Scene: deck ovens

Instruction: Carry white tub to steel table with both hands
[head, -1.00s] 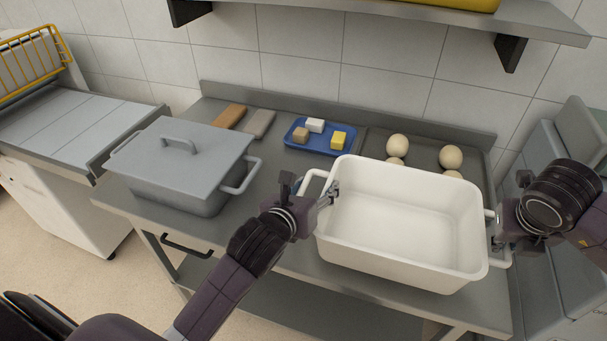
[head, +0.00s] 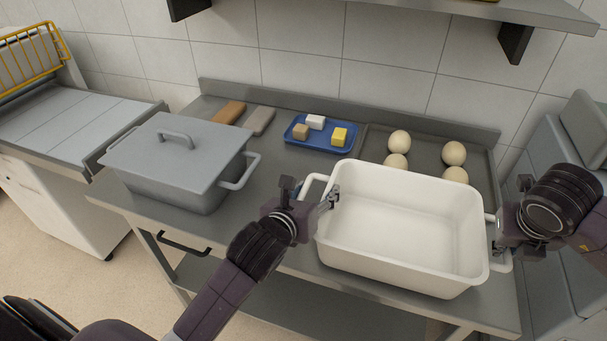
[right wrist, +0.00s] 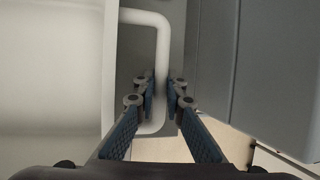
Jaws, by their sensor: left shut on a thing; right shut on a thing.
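The white tub (head: 402,219) is empty and roughly level in the head view, at the front right of the steel table (head: 275,188). It hides part of the table; whether it touches the top I cannot tell. My left gripper (head: 325,198) is shut on the tub's left handle (head: 309,183). My right gripper (head: 499,238) is shut on the tub's right handle. In the right wrist view the fingers (right wrist: 161,100) sit on either side of the white handle bar (right wrist: 161,45), beside the tub wall (right wrist: 50,65).
A grey lidded pot (head: 178,165) stands on the table's left. Behind the tub lie a blue tray (head: 300,143) with small blocks and a dark tray (head: 428,150) with dough balls (head: 400,142). A shelf (head: 400,8) hangs above. Grey units (head: 560,140) stand at right.

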